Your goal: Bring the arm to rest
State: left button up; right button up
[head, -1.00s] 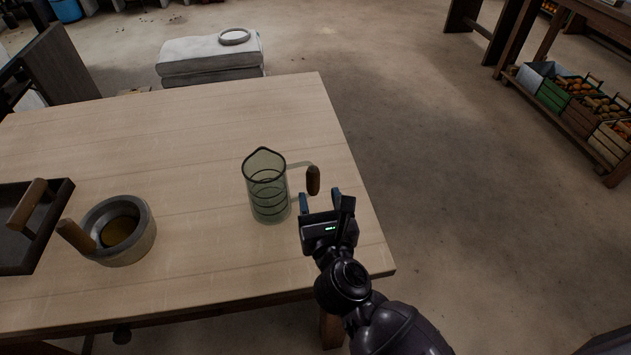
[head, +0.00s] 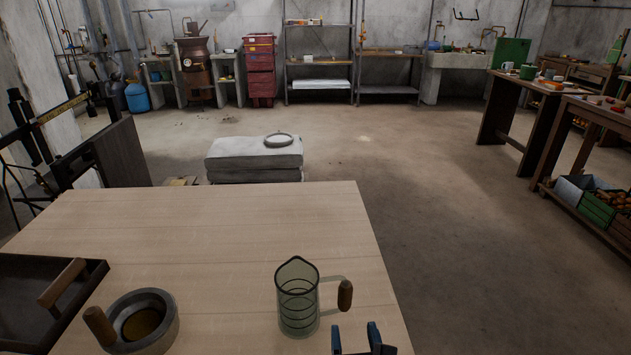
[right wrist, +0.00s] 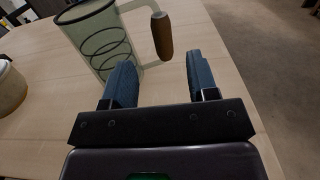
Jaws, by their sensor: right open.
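My right gripper (head: 357,338) is at the bottom edge of the head view, open and empty, just in front of the green glass jug (head: 298,300) with a brown wooden handle (head: 345,295). In the right wrist view its two blue fingers (right wrist: 160,82) stand apart, with the jug (right wrist: 97,38) ahead to the left and the handle (right wrist: 162,36) ahead between the finger directions. Nothing is between the fingertips. The jug stands upright on the wooden table. My left gripper is not in view.
Grey stacked slabs (head: 253,160) with a ring stand beyond. A beam scale (head: 50,120) is at far left. Open floor (head: 430,210) lies right of the table.

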jog(key=s+r+n+y, duration=0.4)
jog(key=n+y, duration=0.4)
jog(key=n, duration=0.6)
jog(key=s+f+n+g+y, duration=0.2)
jog(key=s+f+n+g, duration=0.4)
jog(key=n, duration=0.7)
jog(key=s+d+f+n+g+h, duration=0.5)
jog(key=s+d+h, duration=0.1)
jog(key=s+d, duration=0.3)
jog(key=s+d+f+n+g+h, duration=0.4)
jog(key=s+d+g+h, duration=0.15)
jog(key=s+d, duration=0.35)
jog(key=w+f+n+t+y+p, duration=0.1)
jog(key=w+f+t+p, duration=0.2)
jog(key=w+t, duration=0.6)
jog(key=shift+w+d+f, duration=0.25)
jog(key=shift+w+f, duration=0.2)
jog(key=shift+w, duration=0.45)
